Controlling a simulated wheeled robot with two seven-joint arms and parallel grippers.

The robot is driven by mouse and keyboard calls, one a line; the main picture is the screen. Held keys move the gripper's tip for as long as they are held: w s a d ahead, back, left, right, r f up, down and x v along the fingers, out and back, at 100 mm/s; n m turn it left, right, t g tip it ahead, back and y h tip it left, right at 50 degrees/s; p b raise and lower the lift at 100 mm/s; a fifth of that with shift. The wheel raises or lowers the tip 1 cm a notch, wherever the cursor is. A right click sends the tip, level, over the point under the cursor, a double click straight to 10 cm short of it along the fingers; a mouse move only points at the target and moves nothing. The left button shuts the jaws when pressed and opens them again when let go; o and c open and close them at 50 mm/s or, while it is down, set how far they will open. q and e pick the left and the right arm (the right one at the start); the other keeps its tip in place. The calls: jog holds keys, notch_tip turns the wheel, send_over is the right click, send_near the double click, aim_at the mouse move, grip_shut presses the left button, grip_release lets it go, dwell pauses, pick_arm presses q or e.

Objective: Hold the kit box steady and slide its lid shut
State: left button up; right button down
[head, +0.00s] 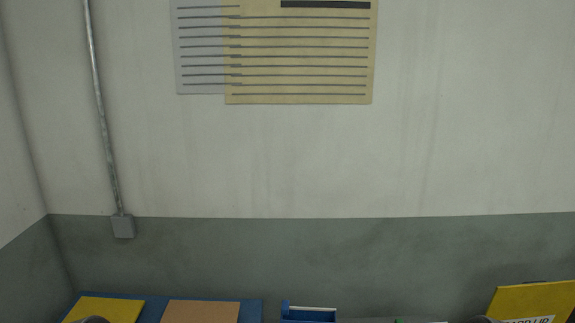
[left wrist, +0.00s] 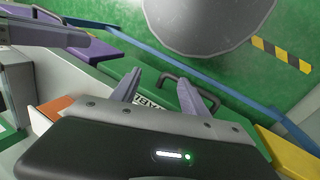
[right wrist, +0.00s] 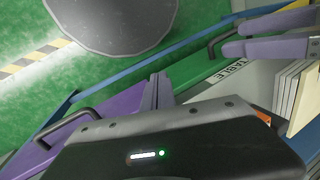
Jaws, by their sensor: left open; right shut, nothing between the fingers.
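No kit box or sliding lid can be made out for certain. In the head view a small blue open-topped box (head: 308,314) with a pale strip along its back edge shows at the bottom edge, mostly cut off; I cannot tell if it is the kit box. My left gripper (left wrist: 160,78) is open and empty, over a green front (left wrist: 232,118) with a dark handle and a white label. My right gripper (right wrist: 160,77) is shut and empty, beside a purple panel (right wrist: 112,108) and the green front. Neither gripper visibly holds anything.
A blue worktop (head: 252,310) carries a yellow panel (head: 108,308) and a tan panel (head: 200,311) at left. A yellow lettered board (head: 535,298) stands at right. Several pale upright plates (right wrist: 290,90) stand near the right wrist view's edge.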

pick_arm(q)
jog(key=shift+w, duration=0.1)
dwell(0.4)
jog(key=shift+w+a+r+m+g, duration=0.1)
jog(key=shift+w+a+m+g, duration=0.1)
jog(key=shift+w+m+g, duration=0.15)
jog(key=w+a+r+m+g+y, duration=0.1)
jog(key=w+a+r+m, duration=0.1)
jog(key=w+a+r+m+g, duration=0.1)
jog(key=w+a+r+m, duration=0.1)
jog(key=w, duration=0.1)
jog(key=shift+a+y, duration=0.3)
jog(key=shift+y, duration=0.1)
jog(key=w+d+r+m, duration=0.1)
jog(key=w+r+m, duration=0.2)
jog(key=m, duration=0.2)
jog(key=w+d+r+m+t+y, duration=0.1)
jog(key=w+d+r+m, duration=0.1)
jog(key=w+r+m, duration=0.2)
jog(key=w+d+r+m+t+y, duration=0.1)
jog(key=w+r+m, duration=0.2)
jog(key=m, duration=0.3)
jog(key=shift+w+d+r+t+b, duration=0.1)
jog(key=shift+w+t+b, duration=0.05)
jog(key=shift+w, duration=0.2)
jog(key=shift+w+d+r+t+b, duration=0.1)
jog(key=shift+w+b, duration=0.05)
jog(key=shift+w, duration=0.2)
jog(key=shift+f, duration=0.1)
